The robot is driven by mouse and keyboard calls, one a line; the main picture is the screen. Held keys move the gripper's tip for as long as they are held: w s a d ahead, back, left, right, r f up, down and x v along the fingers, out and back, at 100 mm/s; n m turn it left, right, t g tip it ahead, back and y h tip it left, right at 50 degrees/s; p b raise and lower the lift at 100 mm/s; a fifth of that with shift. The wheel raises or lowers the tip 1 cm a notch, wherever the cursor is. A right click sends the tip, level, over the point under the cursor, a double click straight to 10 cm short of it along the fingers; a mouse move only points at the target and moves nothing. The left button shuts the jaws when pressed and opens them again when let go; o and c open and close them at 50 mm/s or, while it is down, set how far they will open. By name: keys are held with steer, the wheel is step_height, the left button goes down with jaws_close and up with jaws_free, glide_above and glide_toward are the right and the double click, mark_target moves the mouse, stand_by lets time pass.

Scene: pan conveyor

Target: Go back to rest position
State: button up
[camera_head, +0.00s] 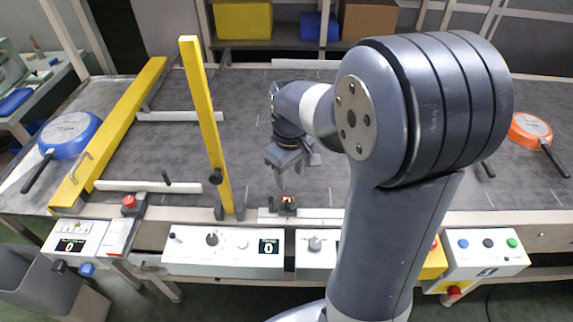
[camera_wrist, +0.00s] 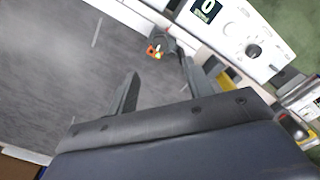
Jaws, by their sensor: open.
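My gripper (camera_head: 291,174) hangs over the grey conveyor belt (camera_head: 262,110) near its front edge, in the middle of the head view. Its two fingers (camera_wrist: 160,92) are apart in the wrist view, with nothing between them. A small clamp-like part with a red and green light (camera_head: 287,203) sits at the belt's front edge below my gripper; it also shows beyond the fingers in the wrist view (camera_wrist: 155,51). My arm covers much of the right middle of the head view.
A blue pan (camera_head: 70,134) lies at the left and an orange pan (camera_head: 531,127) at the right. A yellow upright post (camera_head: 205,120) stands left of my gripper, with a yellow beam (camera_head: 118,125) beyond it. Control boxes (camera_head: 225,252) line the front edge. The belt around my gripper is clear.

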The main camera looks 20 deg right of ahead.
mark_target(289, 203)
step_height(289, 203, down, 11)
steer(key=shift+r, duration=0.2)
steer(key=shift+f, duration=0.1)
stand_by(0.4)
